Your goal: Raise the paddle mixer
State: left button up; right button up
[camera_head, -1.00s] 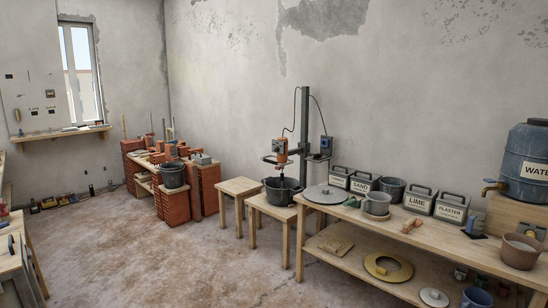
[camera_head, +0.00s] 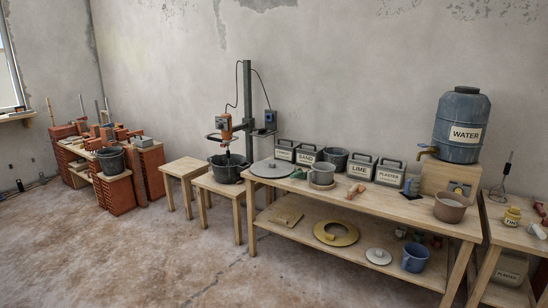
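The paddle mixer (camera_head: 225,127) is an orange-bodied motor head with a handle frame, mounted on a dark upright post (camera_head: 247,110). Its shaft points down into a black bucket (camera_head: 228,168). The bucket stands on a low wooden stool (camera_head: 222,188) against the wall, and its rim hides the paddle end. A dark blue-grey box (camera_head: 270,119) sits on the right side of the post, with a cable looping over the top. Neither of my grippers shows in the head view.
A long wooden workbench (camera_head: 400,205) runs along the right with labelled bins, a grey lid (camera_head: 273,168) and a blue water barrel (camera_head: 461,125). Another stool (camera_head: 186,168) stands left of the mixer. Brick stacks (camera_head: 118,195) are farther left. The floor in front is clear.

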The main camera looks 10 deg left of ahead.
aim_at(227, 134)
jog(key=i+j+u, duration=0.3)
jog(key=i, duration=0.2)
jog(key=i+j+u, duration=0.35)
jog(key=i, duration=0.2)
jog(key=i+u, duration=0.3)
jog(key=i, duration=0.25)
jog(key=i+z, duration=0.1)
jog(key=i, duration=0.55)
jog(key=i+j+z, duration=0.1)
jog(key=i, duration=0.55)
jog(key=i+j+z, duration=0.1)
jog(key=i, duration=0.5)
jog(key=i+j+z, duration=0.35)
jog(key=i, duration=0.15)
jog(key=i+j+z, duration=0.3)
jog(key=i, duration=0.2)
